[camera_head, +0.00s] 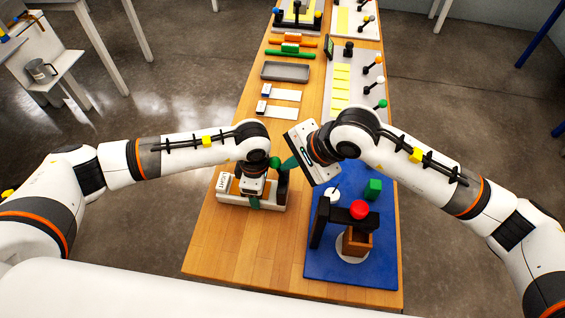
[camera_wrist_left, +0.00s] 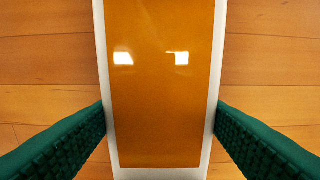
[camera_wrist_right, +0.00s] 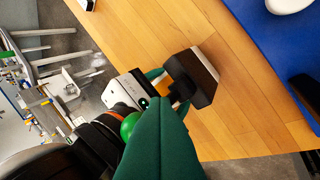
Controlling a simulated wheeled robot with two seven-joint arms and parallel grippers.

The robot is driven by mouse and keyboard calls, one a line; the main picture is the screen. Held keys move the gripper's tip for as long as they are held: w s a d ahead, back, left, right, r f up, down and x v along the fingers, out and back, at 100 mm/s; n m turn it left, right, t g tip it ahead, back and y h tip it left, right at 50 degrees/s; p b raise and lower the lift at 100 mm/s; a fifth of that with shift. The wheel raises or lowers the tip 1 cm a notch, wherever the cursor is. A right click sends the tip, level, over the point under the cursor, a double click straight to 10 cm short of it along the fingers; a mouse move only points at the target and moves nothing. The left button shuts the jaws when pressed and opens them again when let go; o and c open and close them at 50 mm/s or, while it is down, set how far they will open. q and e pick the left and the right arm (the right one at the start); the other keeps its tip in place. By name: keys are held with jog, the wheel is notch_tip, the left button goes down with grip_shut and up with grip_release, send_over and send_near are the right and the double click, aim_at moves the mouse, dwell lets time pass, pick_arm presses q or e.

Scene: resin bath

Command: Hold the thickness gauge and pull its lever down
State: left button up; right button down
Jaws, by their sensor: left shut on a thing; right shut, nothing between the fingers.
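The thickness gauge (camera_head: 223,198) has a pale base with an orange plate, a dark post (camera_head: 283,188) and a lever with a green ball knob (camera_head: 275,162). My left gripper (camera_head: 254,202) is over the base. In the left wrist view its green fingers flank the white-edged orange plate (camera_wrist_left: 165,85) and are shut on it. My right gripper (camera_head: 288,163) is shut and empty, its fingertips beside the knob. In the right wrist view the fingers (camera_wrist_right: 163,105) partly cover the green knob (camera_wrist_right: 129,124), with the dark post (camera_wrist_right: 188,82) beyond. I cannot tell whether they touch the knob.
A grey tray (camera_head: 286,71) and other fixtures lie farther back. The front left wood is clear.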

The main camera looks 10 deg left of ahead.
pick_arm(q)
jog(key=shift+d, duration=0.45)
jog(key=shift+a, duration=0.1)
pick_arm(e)
jog(key=shift+v, duration=0.95)
jog(key=shift+d+f, duration=0.1)
pick_arm(q)
jog(key=shift+s, duration=0.1)
pick_arm(e)
jog(key=shift+d, duration=0.1)
jog(key=d, duration=0.5)
jog(key=shift+s+r, duration=0.1)
jog(key=shift+r, duration=0.25)
pick_arm(q)
jog(key=o, duration=1.2)
jog(key=shift+a, duration=0.1)
jog(key=shift+o, duration=0.5)
